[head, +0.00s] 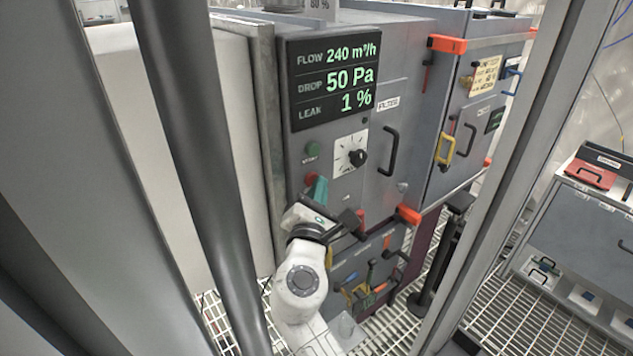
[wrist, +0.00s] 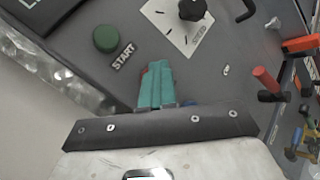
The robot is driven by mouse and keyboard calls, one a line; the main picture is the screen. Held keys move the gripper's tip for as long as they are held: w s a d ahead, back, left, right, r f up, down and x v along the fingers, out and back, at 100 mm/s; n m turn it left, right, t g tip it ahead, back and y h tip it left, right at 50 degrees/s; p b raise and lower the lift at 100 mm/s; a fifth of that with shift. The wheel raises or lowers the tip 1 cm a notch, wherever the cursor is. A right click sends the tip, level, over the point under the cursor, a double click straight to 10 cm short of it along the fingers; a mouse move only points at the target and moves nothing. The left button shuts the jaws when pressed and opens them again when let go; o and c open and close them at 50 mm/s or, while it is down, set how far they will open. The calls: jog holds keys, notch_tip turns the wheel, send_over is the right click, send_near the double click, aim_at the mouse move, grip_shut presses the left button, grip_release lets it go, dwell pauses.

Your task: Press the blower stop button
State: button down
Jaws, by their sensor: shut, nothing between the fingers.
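The red stop button (head: 310,179) is on the grey cabinet panel, below the green START button (head: 313,149). My gripper (head: 320,183) has its teal fingers shut and empty, with the tips just beside the red button in the head view. In the wrist view the gripper (wrist: 157,68) covers most of the red button, and only a thin red edge (wrist: 144,74) shows at the upper left of the fingers. The green button (wrist: 106,39) is clear in that view. I cannot tell whether the fingertips touch the red button. Its label is hidden.
A black dial knob (head: 357,157) on a white plate sits right of the buttons. Above is a display (head: 333,78) reading 240 m³/h, 50 Pa and 1 %. A black door handle (head: 388,150) and an orange-red latch (head: 408,214) stand to the right.

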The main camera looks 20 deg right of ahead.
jog(key=shift+s+d, duration=0.1)
jog(key=shift+s, duration=0.2)
jog(key=s+d+p, duration=0.2)
jog(key=s, duration=0.3)
jog(key=shift+s, duration=0.35)
dwell(0.9)
